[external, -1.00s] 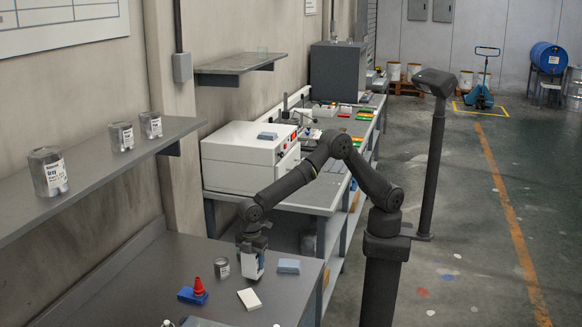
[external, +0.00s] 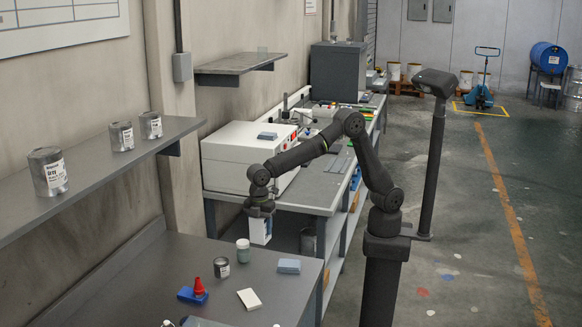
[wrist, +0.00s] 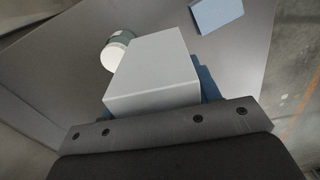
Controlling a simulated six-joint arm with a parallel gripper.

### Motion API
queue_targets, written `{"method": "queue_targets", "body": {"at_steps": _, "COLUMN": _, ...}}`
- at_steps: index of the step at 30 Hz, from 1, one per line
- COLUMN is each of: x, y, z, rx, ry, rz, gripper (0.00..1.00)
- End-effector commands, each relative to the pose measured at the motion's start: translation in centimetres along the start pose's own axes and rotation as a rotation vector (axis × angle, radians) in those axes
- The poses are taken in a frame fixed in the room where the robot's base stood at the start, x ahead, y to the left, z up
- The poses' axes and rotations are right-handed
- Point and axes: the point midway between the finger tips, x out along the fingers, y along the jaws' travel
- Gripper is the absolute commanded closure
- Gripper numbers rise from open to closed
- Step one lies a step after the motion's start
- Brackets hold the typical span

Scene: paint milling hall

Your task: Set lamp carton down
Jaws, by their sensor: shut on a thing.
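The lamp carton (external: 260,231) is a white box with some blue on it. My gripper (external: 260,213) is shut on its upper part and points down. The carton hangs above the far end of the grey bench (external: 170,262), apart from the bench top. In the wrist view the carton's pale end face (wrist: 152,78) fills the middle, between blue finger parts. The fingertips themselves are mostly hidden by the carton.
A white-lidded jar (external: 243,250) stands just below and left of the carton; it also shows in the wrist view (wrist: 116,52). Nearby are a grey tin (external: 221,267), a blue-grey box (external: 289,266), a white pad (external: 249,299) and a red cone on a blue block (external: 194,294).

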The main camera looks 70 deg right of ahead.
Motion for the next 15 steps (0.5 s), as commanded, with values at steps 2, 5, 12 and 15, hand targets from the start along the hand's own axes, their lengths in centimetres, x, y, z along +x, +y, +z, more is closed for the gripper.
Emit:
{"method": "queue_targets", "body": {"at_steps": 2, "x": -0.2, "y": -2.8, "z": -1.0, "rx": -0.03, "ry": 0.001, "rz": 0.001, "gripper": 0.68}}
{"method": "queue_targets", "body": {"at_steps": 5, "x": -0.2, "y": -5.6, "z": -1.8, "rx": -0.059, "ry": 0.001, "rz": 0.001, "gripper": 0.68}}
{"method": "queue_targets", "body": {"at_steps": 12, "x": 0.4, "y": -9.4, "z": -3.3, "rx": -0.091, "ry": 0.0, "rz": 0.0, "gripper": 0.68}}
{"method": "queue_targets", "body": {"at_steps": 15, "x": 1.5, "y": -10.5, "z": -4.8, "rx": -0.094, "ry": -0.001, "rz": -0.001, "gripper": 0.68}}
